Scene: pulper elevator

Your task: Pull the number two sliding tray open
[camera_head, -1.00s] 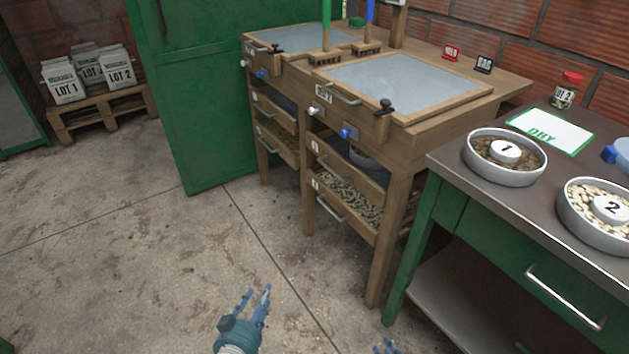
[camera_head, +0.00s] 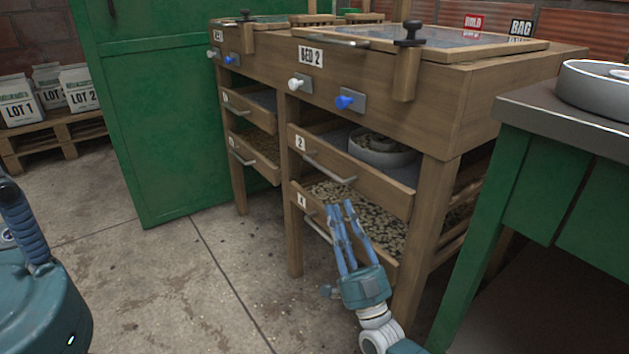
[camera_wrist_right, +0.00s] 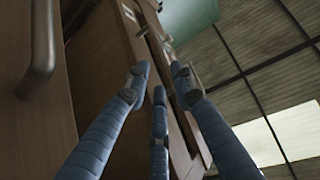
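The number two sliding tray (camera_head: 372,187) is the upper wooden tray under the BED 2 dryer, with a "2" label and a metal bar handle (camera_head: 328,169). Its front looks roughly in line with the cabinet frame. A grey bowl (camera_head: 385,158) of beans sits inside it. My right gripper (camera_head: 342,208) points up just below this handle, in front of the lower tray, its fingers apart and empty. In the right wrist view the spread fingers (camera_wrist_right: 157,78) hold nothing, and a bar handle (camera_wrist_right: 43,45) is off to the left. Part of my left gripper (camera_head: 30,235) shows at the left edge; its fingertips are not visible.
The lower tray (camera_head: 385,262), full of beans, has its own handle (camera_head: 318,231) close to my right fingers. A green table (camera_head: 490,215) stands close on the right. A green cabinet (camera_head: 150,120) stands at the left. The floor between is clear.

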